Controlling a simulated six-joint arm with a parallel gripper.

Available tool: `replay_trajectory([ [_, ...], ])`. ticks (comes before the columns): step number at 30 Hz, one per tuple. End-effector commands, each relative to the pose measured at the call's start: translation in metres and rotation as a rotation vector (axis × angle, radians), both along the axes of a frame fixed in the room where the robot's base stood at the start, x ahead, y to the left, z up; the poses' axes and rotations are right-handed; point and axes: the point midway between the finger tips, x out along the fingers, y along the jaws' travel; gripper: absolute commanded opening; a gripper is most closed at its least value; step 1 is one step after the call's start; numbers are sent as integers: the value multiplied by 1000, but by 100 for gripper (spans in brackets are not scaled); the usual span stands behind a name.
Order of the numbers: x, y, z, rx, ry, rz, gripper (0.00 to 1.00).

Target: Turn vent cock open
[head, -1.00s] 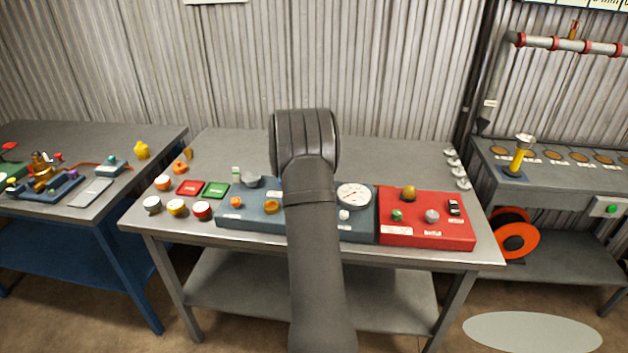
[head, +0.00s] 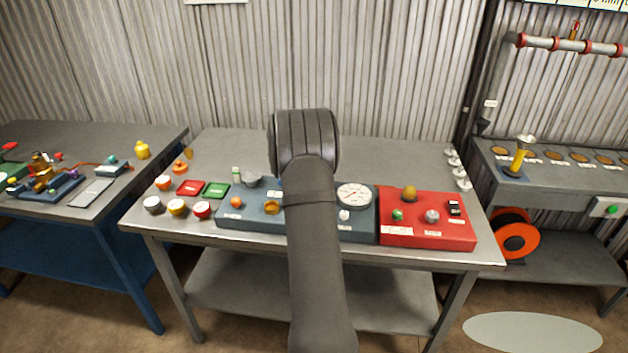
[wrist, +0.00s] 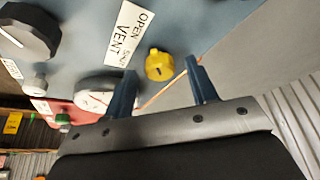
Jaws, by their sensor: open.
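The vent cock (wrist: 160,66) is a yellow knob with a dark slot on the blue-grey panel (wrist: 205,20). In the wrist view, a white label (wrist: 129,32) beside it reads OPEN, SHUT and VENT. My gripper (wrist: 159,68) is open, and its two blue fingers appear on either side of the knob. The knob shows free between them; I cannot tell how far the fingertips are from it in depth. In the head view the same panel (head: 228,221) lies on the middle table, and my arm hides its centre, with the vent cock not visible there.
A white gauge (head: 353,195) sits right of my arm, close to a red box (head: 430,240) with several knobs. Orange (head: 236,202) and amber (head: 271,207) knobs are on the panel's left. A black knob (wrist: 28,30) shows in the wrist view. The table's back is mostly clear.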

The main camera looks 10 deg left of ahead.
Motion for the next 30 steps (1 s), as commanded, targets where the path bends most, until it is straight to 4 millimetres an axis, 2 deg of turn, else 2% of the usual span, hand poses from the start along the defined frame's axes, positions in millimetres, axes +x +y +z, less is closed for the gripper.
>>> replay_trajectory([
  [5,-7,8,26,1,-4,2,52],
  [18,-35,37,123,2,-5,2,52],
  [24,-43,45,150,1,-3,1,52],
  [30,-46,47,158,1,-1,0,52],
])
